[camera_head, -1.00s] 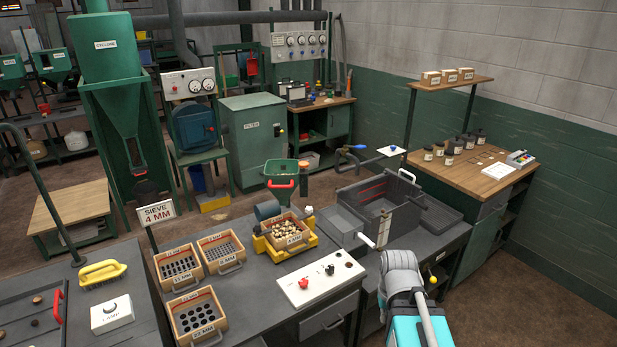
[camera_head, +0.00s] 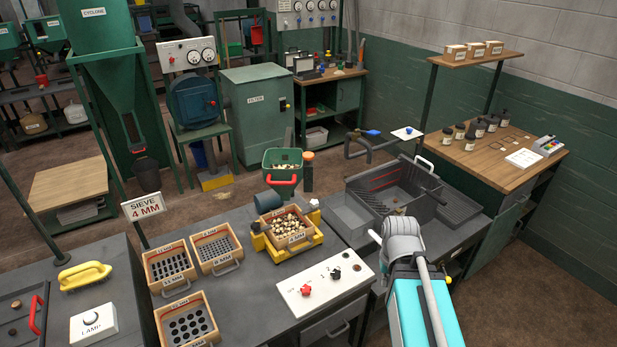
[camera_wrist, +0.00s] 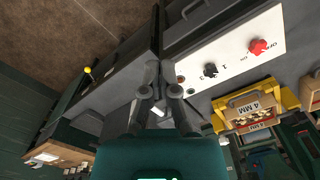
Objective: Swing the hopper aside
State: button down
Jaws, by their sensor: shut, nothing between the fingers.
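The green hopper (camera_head: 283,161) with a red handle (camera_head: 284,181) holds pale pieces. It stands behind the wooden sieve box (camera_head: 288,225) in its yellow shaker frame (camera_head: 259,242), in the head view's middle. The sieve box, marked 4 MM, also shows in the wrist view (camera_wrist: 247,106). My gripper (camera_wrist: 163,88) is shut and empty in the wrist view, near the white control panel. It is apart from the hopper, to its right and nearer the camera.
The white panel (camera_head: 324,283) has a red knob (camera_head: 305,290) and a black knob. Several wooden sieve boxes (camera_head: 215,248) stand left of the shaker. A grey open bin (camera_head: 397,190) and a valve pipe (camera_head: 366,148) stand right of the hopper. Brown floor lies behind the bench.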

aim_at(291, 165)
jog(key=shift+w+a, duration=0.15)
jog(key=shift+a, duration=0.05)
jog(key=w+a+r+m+y, duration=0.4)
jog(key=w+a+m+y, duration=0.45)
jog(key=w, duration=0.45)
jog(key=w+a+r+m+y, duration=0.1)
jog(key=w+r+m+y, duration=0.6)
jog(key=w+r+m, duration=0.2)
jog(key=w+r, duration=0.2)
jog(key=w, duration=0.2)
jog(key=shift+a+r+g, duration=0.2)
jog(key=shift+a+g, duration=0.05)
jog(key=shift+g, duration=0.15)
jog(key=shift+a, duration=0.15)
jog(key=b+x, duration=0.2)
jog(key=x, duration=1.1)
jog(key=shift+a, duration=0.35)
jog(key=shift+w+d, duration=0.1)
